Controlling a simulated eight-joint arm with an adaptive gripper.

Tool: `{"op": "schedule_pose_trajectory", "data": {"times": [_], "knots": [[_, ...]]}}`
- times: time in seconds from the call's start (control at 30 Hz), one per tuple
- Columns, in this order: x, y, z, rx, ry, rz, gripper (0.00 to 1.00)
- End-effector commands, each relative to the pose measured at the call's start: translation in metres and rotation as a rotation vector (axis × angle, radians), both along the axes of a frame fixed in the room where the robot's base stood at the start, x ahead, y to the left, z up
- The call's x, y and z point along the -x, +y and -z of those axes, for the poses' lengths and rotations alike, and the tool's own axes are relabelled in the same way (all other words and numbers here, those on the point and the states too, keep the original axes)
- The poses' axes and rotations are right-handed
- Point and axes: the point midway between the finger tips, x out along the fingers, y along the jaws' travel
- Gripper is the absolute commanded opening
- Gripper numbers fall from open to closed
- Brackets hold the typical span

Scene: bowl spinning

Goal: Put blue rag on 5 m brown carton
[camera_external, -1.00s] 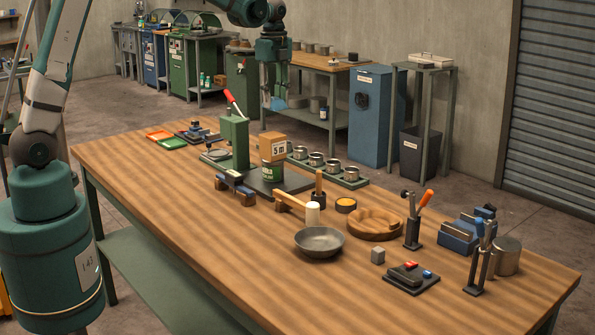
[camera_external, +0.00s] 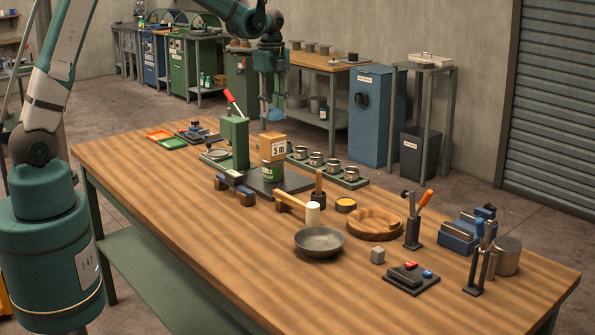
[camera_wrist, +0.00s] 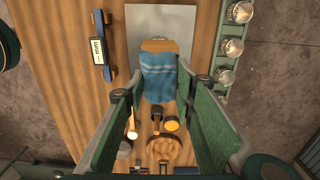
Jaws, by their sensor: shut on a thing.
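The blue rag (camera_wrist: 158,72) hangs from my gripper (camera_external: 272,100) and shows in the wrist view between the two green fingers. In the external view, the rag (camera_external: 275,113) is a small pale blue patch below the fingers, above the brown carton. The brown 5 m carton (camera_external: 272,147) sits on a green can (camera_external: 271,172) on the workbench. A gap shows between rag and carton. In the wrist view, the carton (camera_wrist: 160,45) is mostly hidden behind the rag, with only its far edge showing.
A green press with a red-tipped lever (camera_external: 235,140) stands close left of the carton. A rack of several metal cups (camera_external: 328,167) is to its right. A grey bowl (camera_external: 319,242) and a wooden dish (camera_external: 374,224) stand nearer the front. The bench's left front is clear.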

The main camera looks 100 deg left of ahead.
Motion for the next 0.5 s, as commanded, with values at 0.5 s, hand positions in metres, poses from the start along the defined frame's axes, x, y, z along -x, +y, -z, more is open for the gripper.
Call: {"op": "schedule_pose_trajectory", "data": {"times": [0.5], "knots": [[0.000, 0.000, 0.017, 0.000, 0.000, 0.000, 0.17]]}}
